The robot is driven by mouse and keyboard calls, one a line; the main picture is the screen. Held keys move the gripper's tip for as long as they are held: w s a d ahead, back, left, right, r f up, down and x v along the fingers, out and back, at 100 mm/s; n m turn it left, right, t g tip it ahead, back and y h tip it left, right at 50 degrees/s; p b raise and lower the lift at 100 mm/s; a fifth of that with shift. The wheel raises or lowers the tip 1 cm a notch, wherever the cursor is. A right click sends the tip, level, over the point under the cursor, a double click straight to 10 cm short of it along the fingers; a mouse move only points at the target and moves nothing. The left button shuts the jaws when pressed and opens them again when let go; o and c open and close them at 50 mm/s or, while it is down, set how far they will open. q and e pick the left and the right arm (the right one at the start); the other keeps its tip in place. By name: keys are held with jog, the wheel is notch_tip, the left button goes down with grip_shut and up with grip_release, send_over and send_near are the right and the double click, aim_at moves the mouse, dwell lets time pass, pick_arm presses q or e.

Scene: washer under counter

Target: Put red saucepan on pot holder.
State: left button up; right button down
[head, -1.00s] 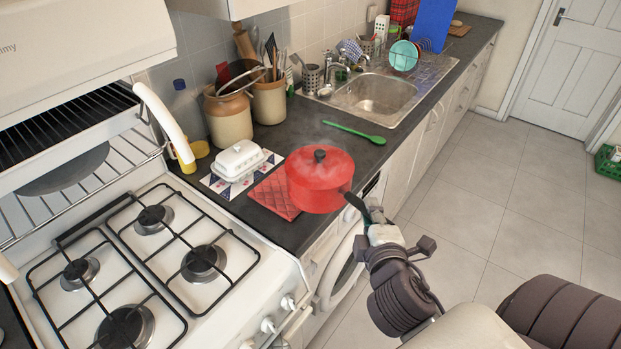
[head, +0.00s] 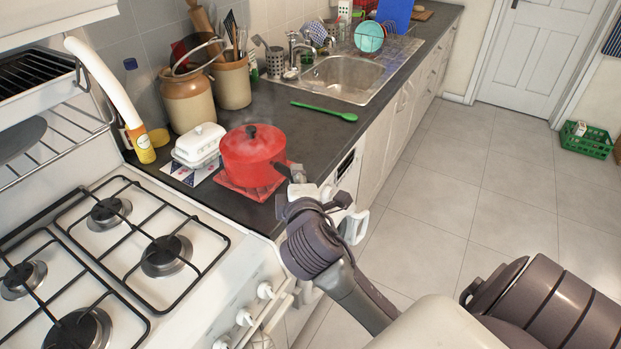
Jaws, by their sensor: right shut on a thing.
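The red saucepan (head: 250,158) with its lid and black knob is upright over the red pot holder (head: 237,189) on the dark counter. Faint steam rises around it. The pot holder's edges show beneath and in front of the pan; the pan hides most of its middle. The pan appears to rest on it, though I cannot see the contact clearly. My right gripper (head: 297,184) is shut on the saucepan's handle at the counter's front edge, and it hides most of the handle. My left gripper is not in view.
A white butter dish (head: 198,146) stands just left of the pan. A green spoon (head: 325,111) lies on the counter behind it to the right. The gas stove (head: 135,240) is at the front left. Utensil crocks (head: 188,103) and the sink (head: 345,78) are farther back.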

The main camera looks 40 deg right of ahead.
jog(key=shift+w+f, duration=0.1)
jog(key=shift+f, duration=1.8)
jog(key=c, duration=1.2)
grip_release()
jog(key=shift+f, duration=0.25)
jog(key=shift+o, duration=1)
jog(key=shift+a, duration=0.1)
jog(key=shift+r, duration=0.1)
jog(key=v, duration=1.2)
